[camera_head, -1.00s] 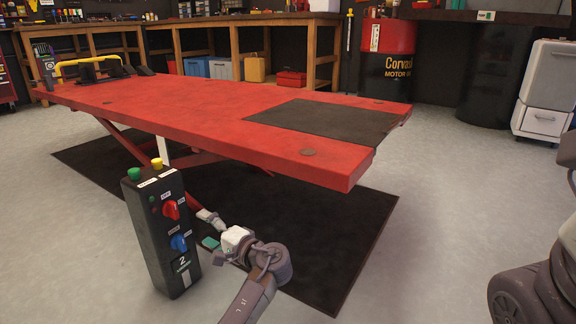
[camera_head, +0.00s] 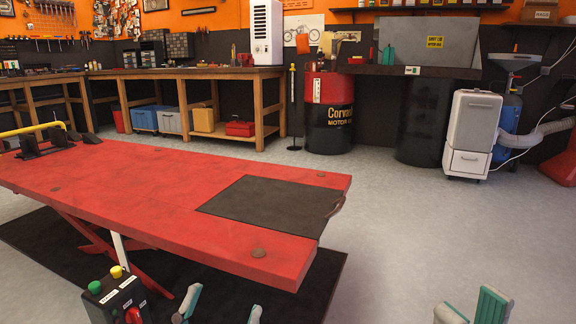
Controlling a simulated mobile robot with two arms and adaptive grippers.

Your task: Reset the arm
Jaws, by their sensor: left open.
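My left gripper (camera_head: 220,308) shows at the bottom edge, left of centre. Its two teal-padded fingertips are apart, with nothing between them. My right gripper (camera_head: 471,306) shows at the bottom right, with its two fingers apart and empty. Most of both arms is below the picture. The black control box (camera_head: 112,302) with green and yellow buttons and a red knob stands just left of my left gripper; its lower part is cut off. The red lift table (camera_head: 150,190) lies behind it, and my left gripper appears in front of the table's near end.
A black mat (camera_head: 30,232) lies under the lift. The grey floor (camera_head: 420,230) to the right is clear. Wooden workbenches (camera_head: 200,74), a red-and-black drum (camera_head: 328,115) and a white cabinet (camera_head: 471,130) stand along the back.

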